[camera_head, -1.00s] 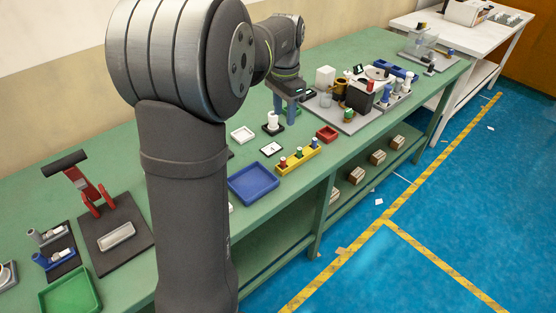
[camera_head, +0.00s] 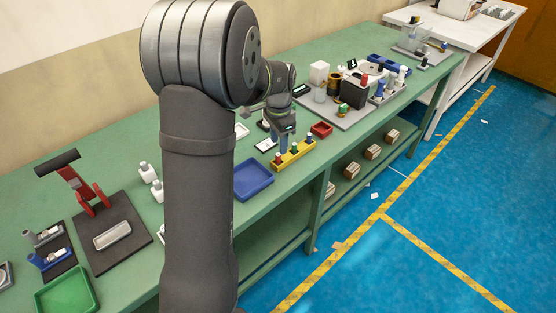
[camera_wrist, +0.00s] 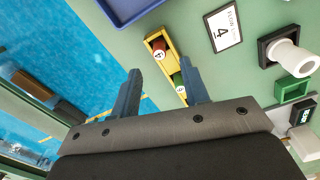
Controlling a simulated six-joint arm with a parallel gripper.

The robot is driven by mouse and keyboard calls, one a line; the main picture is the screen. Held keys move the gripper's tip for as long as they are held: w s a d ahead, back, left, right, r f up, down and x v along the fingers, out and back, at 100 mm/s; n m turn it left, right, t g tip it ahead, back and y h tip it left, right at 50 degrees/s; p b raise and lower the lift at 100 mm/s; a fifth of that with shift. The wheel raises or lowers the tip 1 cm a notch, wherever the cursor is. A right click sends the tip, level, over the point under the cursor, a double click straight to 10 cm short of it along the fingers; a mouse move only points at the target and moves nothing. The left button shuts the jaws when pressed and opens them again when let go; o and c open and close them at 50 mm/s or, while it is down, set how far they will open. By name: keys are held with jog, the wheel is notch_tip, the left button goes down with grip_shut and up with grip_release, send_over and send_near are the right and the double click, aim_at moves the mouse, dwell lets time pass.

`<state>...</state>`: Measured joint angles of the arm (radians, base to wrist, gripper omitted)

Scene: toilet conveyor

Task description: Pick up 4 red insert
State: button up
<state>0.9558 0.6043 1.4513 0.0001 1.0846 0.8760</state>
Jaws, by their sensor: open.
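A yellow holder (camera_head: 291,160) stands on the green bench with coloured inserts in a row. The red insert (camera_head: 279,159) is at its end nearest the blue tray. In the wrist view the red insert (camera_wrist: 159,48) shows a white top marked 4. A green insert (camera_wrist: 178,80) is beside it in the holder, closer to my fingers. My gripper (camera_wrist: 160,70) is open and empty, its blue fingers spread above the holder and apart from the red insert. In the head view my gripper (camera_head: 283,143) hangs just over the holder. The holder's far end is hidden in the wrist view.
A blue tray (camera_head: 240,192) lies left of the holder, and a red tray (camera_head: 321,128) right of it. A card marked 4 (camera_wrist: 223,27) lies behind the holder. A white cylinder on a black base (camera_wrist: 285,55) stands near. The bench's front edge is close.

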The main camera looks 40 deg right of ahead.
aim_at(278, 154)
notch_tip(278, 154, down, 5)
jog(key=shift+a+r, duration=0.1)
jog(key=shift+a, duration=0.05)
grip_shut()
dwell(0.4)
